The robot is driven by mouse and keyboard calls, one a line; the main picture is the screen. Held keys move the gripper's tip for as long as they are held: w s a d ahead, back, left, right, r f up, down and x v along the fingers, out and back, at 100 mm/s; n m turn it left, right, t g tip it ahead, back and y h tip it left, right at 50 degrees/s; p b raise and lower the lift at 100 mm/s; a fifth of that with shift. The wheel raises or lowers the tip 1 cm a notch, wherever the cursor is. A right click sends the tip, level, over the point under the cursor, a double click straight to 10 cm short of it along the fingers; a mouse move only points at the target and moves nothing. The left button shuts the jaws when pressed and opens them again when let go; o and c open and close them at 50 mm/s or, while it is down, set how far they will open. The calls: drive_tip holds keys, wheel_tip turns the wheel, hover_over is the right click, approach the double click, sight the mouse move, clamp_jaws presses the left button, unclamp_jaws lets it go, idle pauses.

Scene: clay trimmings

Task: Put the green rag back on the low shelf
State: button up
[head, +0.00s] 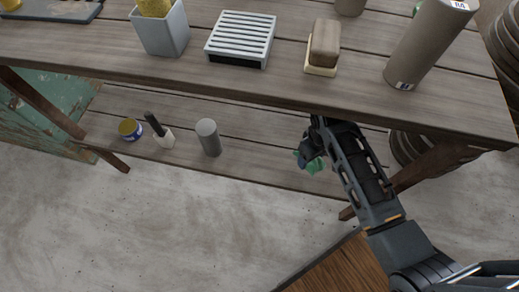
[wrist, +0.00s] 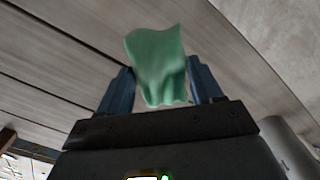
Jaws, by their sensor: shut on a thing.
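The green rag (wrist: 158,60) is pinched between the two blue fingers of my gripper (wrist: 162,88) in the wrist view. Its free part sticks out past the fingertips. In the head view a small part of the green rag (head: 314,165) shows beside my gripper (head: 309,155), and my arm hides the rest. The low shelf (head: 258,160) is the planked board under the table top. My gripper is over its right part in the head view, below the table's front edge. I cannot tell whether the rag touches the shelf.
On the low shelf's left stand a blue and yellow tin (head: 130,129), a dark-handled white item (head: 160,132) and a grey cylinder (head: 208,138). The shelf between cylinder and gripper is clear. The table top (head: 290,85) overhangs it. A wooden leg (head: 425,167) stands right of my arm.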

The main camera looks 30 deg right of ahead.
drive_tip(key=b, duration=0.3)
hover_over(263, 157)
drive_tip(key=shift+d, duration=0.1)
wheel_tip(263, 157, down, 4)
drive_tip(key=shift+w+r+b, duration=0.15)
drive_tip(key=shift+r+b, duration=0.05)
drive_tip(key=shift+b, duration=0.75)
drive_tip(key=o, duration=0.9)
drive_tip(key=shift+o, duration=0.2)
wheel_tip(263, 157, up, 8)
drive_tip(key=p, duration=0.3)
drive_tip(key=shift+f, duration=0.2)
